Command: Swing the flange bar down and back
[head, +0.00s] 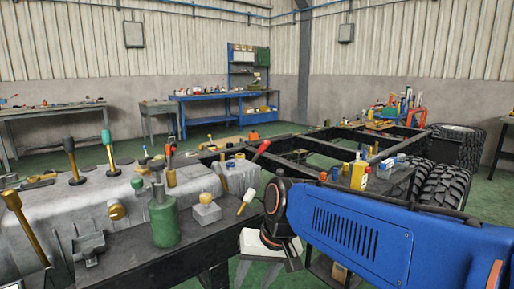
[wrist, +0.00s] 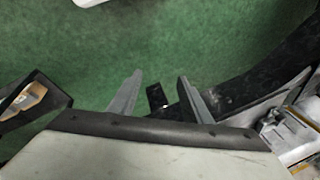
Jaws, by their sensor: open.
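I cannot tell for sure which part is the flange bar. A small dark bar end (wrist: 156,97) shows beyond the gap, near a dark beam. In the head view my blue arm fills the lower right, and its fingers cannot be made out.
A dark chassis frame (head: 305,152) runs back to the right, with large tyres (head: 442,186) beside it. A green bottle jack (head: 163,218) stands on the dark bench. Yellow bottles (head: 360,174) stand behind my arm. Green floor is open between the chassis and the back workbenches.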

